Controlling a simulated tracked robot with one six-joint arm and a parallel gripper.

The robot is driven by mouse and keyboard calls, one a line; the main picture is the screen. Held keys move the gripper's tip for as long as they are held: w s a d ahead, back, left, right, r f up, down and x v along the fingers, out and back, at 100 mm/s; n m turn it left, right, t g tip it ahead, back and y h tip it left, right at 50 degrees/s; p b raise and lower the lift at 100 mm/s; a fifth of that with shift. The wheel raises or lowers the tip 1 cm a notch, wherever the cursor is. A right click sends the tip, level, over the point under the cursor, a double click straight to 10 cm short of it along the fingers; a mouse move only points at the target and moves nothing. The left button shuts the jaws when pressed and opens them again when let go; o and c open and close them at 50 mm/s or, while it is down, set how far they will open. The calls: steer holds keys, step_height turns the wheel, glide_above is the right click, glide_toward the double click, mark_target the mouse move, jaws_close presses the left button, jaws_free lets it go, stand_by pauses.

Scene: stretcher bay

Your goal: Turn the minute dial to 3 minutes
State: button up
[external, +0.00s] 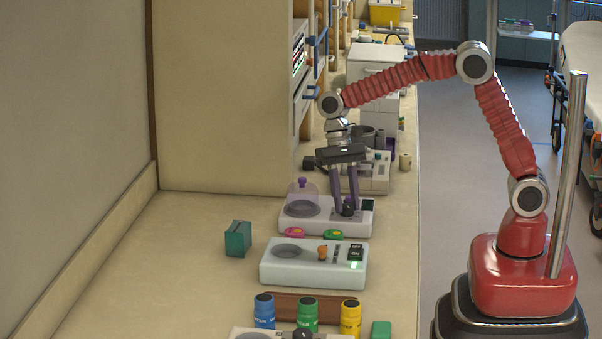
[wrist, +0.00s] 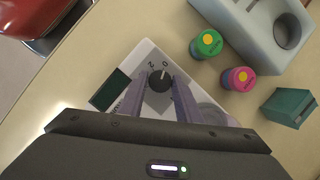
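The minute dial is a small black knob (wrist: 158,82) on a white device (wrist: 146,58), with a display beside it. The dial also shows in the external view (external: 348,208). In the wrist view its white mark points up, close to the printed 0, with a 2 to the left. My gripper (wrist: 159,80) is low over the device, pointing down, one purple finger on each side of the knob. The fingers look open, with a small gap to the knob; contact is hard to tell. The gripper also shows in the external view (external: 346,206).
A clear dome with a purple knob (external: 302,190) stands on the device's left. A second pale device (external: 300,270), a teal block (external: 238,239) and several coloured bottles stand nearer.

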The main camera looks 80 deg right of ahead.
steer(key=c, duration=0.6)
steer(key=shift+n, duration=0.4)
steer(key=shift+w+a+n+g+h, duration=0.15)
steer(key=shift+n+g+h, duration=0.25)
steer(key=shift+n, duration=0.8)
steer(key=n+g+h, duration=0.1)
steer(key=n, duration=0.3)
steer(key=shift+a, duration=0.1)
steer(key=n+h, duration=0.1)
steer(key=n, duration=0.2)
steer(key=n+h, duration=0.1)
steer(key=n, duration=0.2)
steer(key=shift+a+g, duration=0.15)
steer(key=shift+g, duration=0.15)
steer(key=n+h, duration=0.2)
steer(key=n, duration=0.2)
steer(key=shift+a+n, duration=0.1)
steer(key=shift+n, duration=0.2)
